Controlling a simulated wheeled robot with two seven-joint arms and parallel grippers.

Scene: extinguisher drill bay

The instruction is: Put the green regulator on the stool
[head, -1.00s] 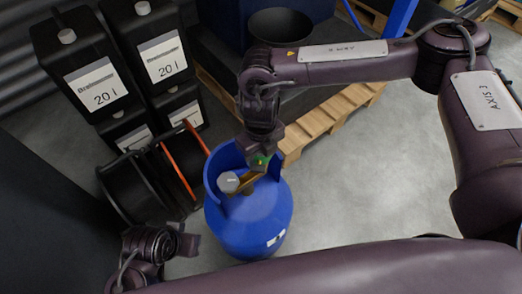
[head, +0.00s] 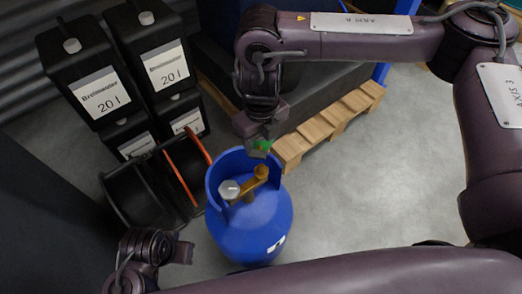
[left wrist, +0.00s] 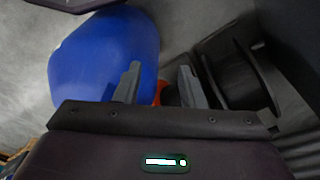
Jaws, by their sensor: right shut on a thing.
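My right gripper (head: 258,138) is shut on the green regulator (head: 261,146). Only a small green part of it shows between the fingers. It hangs above the blue gas bottle (head: 262,222), over the far side of its collar and apart from the brass valve (head: 257,177). My left gripper (head: 184,250) is low and left of the bottle. In the left wrist view its two fingers (left wrist: 158,82) stand apart with nothing between them. The blue bottle also shows there (left wrist: 100,55), beyond the fingers. I cannot make out a stool in either view.
Several black 20 l canisters (head: 100,92) stand at the back left. Black racks or reels with an orange edge (head: 150,188) stand between them and the bottle. A wooden pallet (head: 318,130) with dark things on it lies behind. Grey floor at right is clear (head: 375,185).

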